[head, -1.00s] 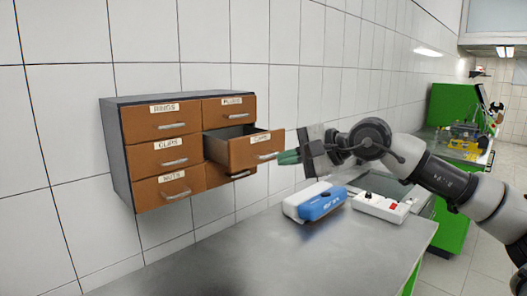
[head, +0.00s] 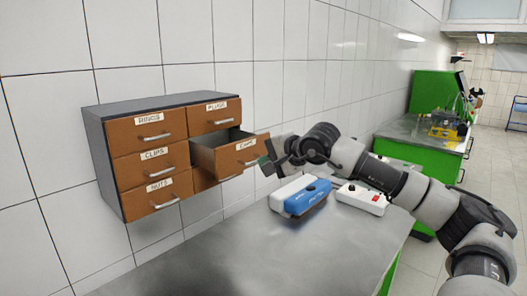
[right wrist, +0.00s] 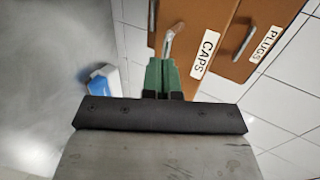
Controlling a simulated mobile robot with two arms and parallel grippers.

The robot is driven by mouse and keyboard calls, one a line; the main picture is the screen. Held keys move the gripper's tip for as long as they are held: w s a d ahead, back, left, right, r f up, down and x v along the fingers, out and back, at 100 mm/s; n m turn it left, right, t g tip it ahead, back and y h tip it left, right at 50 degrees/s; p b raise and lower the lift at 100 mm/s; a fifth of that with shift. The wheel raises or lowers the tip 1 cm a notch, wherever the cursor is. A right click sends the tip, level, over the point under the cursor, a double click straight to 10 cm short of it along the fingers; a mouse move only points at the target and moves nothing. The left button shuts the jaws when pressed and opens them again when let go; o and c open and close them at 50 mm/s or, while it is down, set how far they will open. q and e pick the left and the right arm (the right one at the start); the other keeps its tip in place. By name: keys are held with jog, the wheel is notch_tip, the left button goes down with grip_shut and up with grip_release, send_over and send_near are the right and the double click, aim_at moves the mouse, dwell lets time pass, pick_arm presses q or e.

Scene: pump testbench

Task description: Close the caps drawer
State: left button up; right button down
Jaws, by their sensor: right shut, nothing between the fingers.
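The caps drawer (head: 236,156) is the brown middle drawer in the right column of the wall cabinet. It stands pulled out, with its grey inside showing. My right gripper (head: 264,163) is shut and empty at the right edge of the drawer front. In the right wrist view, its green fingers (right wrist: 162,76) point at the brown caps drawer front (right wrist: 187,25), close to the metal handle (right wrist: 169,42) and beside the CAPS label (right wrist: 205,55). I cannot tell whether the fingertips touch it. My left gripper is not in view.
The cabinet (head: 104,165) holds several other drawers, which look shut. The front of the bench is clear.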

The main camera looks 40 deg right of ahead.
aim_at(232, 149)
jog(key=shift+w+f, duration=0.15)
jog(key=shift+w, duration=0.35)
jog(key=w+p, duration=0.1)
jog(key=w, duration=0.3)
jog(key=w+a+p, duration=0.1)
jog(key=w+p, duration=0.1)
jog(key=w, duration=0.2)
jog(key=w+p, duration=0.2)
jog(key=w, duration=0.2)
jog(key=shift+w+a, duration=0.1)
jog(key=shift+a, duration=0.05)
